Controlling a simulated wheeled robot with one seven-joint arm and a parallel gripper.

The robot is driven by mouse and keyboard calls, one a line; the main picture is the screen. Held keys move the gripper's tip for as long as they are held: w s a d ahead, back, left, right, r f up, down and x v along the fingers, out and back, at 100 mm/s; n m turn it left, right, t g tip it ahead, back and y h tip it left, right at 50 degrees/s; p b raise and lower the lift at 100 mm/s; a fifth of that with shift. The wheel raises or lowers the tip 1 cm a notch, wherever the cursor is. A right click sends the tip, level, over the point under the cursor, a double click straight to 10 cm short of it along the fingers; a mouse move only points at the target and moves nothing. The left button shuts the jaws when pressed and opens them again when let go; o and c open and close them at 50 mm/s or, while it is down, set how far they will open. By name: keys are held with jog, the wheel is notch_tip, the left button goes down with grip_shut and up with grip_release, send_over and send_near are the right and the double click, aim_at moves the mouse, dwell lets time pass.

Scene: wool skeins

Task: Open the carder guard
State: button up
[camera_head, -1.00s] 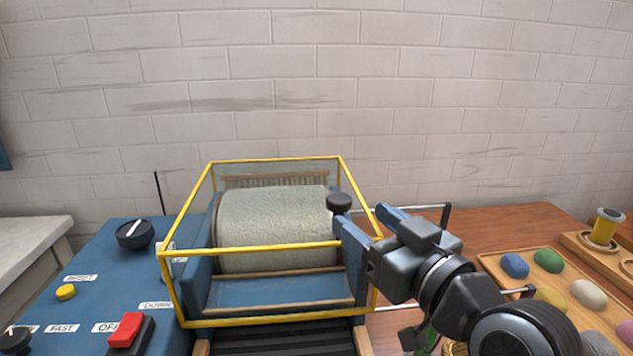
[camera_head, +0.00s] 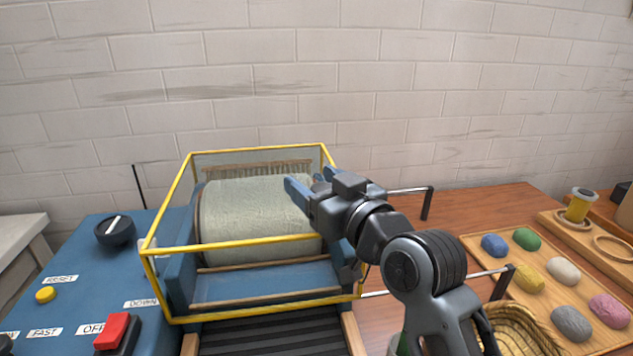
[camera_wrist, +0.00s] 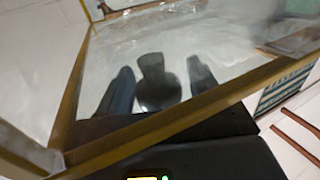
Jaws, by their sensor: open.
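The carder guard (camera_head: 232,243) is a clear box with a yellow frame, sitting down over the carder's pale wool-covered drum (camera_head: 255,215). My gripper (camera_head: 312,182) is open at the guard's upper right side, with its blue fingers pointing left and away. In the wrist view a black knob (camera_wrist: 157,85) shows between the two open fingers (camera_wrist: 162,88), with gaps on both sides. The guard's yellow bar (camera_wrist: 180,118) crosses that view in front of the finger bases. In the head view my gripper hides the knob.
A blue control panel with a black dial (camera_head: 115,231), a yellow button (camera_head: 46,295) and a red switch (camera_head: 112,331) is at left. A wooden tray (camera_head: 478,243) of coloured wool balls and a wicker basket (camera_head: 520,330) are at right. A brick wall stands behind.

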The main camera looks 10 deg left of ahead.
grip_shut()
dwell(0.5)
jog(key=shift+d, duration=0.1)
jog(key=shift+d+f+b, duration=0.1)
jog(key=shift+d+b, duration=0.15)
jog(key=shift+b, duration=0.05)
jog(key=w+d+b, duration=0.4)
jog(key=d+b, duration=0.2)
jog(key=d, duration=0.8)
jog(key=w+d+b, duration=0.4)
jog(key=d+b, duration=0.2)
jog(key=d, duration=0.8)
jog(key=shift+w+d+r+b, duration=0.15)
jog(key=shift+d+r+b, duration=0.05)
jog(key=shift+r+b, duration=0.1)
